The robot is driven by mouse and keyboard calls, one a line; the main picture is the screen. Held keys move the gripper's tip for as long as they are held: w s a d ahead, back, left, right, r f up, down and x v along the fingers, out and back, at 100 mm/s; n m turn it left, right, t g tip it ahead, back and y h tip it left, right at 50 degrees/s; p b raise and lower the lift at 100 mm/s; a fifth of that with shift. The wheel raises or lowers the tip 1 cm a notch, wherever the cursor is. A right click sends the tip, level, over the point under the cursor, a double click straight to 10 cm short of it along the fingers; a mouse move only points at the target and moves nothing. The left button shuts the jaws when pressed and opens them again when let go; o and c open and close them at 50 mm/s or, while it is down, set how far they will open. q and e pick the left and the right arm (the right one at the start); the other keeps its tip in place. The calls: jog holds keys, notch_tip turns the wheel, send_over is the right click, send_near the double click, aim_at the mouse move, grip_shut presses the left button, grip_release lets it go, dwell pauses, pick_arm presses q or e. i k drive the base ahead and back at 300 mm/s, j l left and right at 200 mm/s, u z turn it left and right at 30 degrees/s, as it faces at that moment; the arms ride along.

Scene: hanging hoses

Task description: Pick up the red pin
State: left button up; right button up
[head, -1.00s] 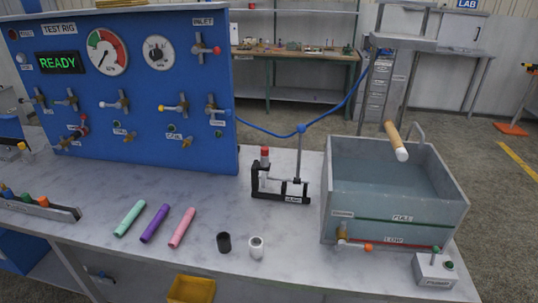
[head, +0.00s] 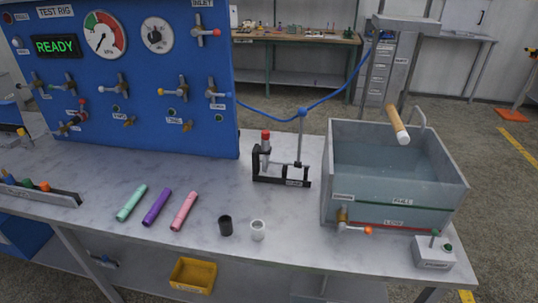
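I cannot tell for sure which thing is the red pin. A red cap (head: 265,136) tops a grey upright part of a small black stand (head: 282,181) in the middle of the bench. The rack is cut by the picture's edge. Neither of my grippers shows in the head view.
A green (head: 131,203), a purple (head: 156,207) and a pink tube (head: 184,211) lie on the bench. A black cup (head: 225,226) and a white cup (head: 258,230) stand beside them. A water tank (head: 397,212) is right; the blue test panel (head: 140,120) is behind.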

aim_at(265, 133)
jog(key=i+j+z, duration=0.2)
jog(key=z, duration=0.2)
jog(key=i+j+z, duration=0.15)
jog(key=j+z, duration=0.25)
jog(key=i+j+z, duration=0.1)
jog(key=j+z, duration=0.3)
jog(key=l, duration=0.1)
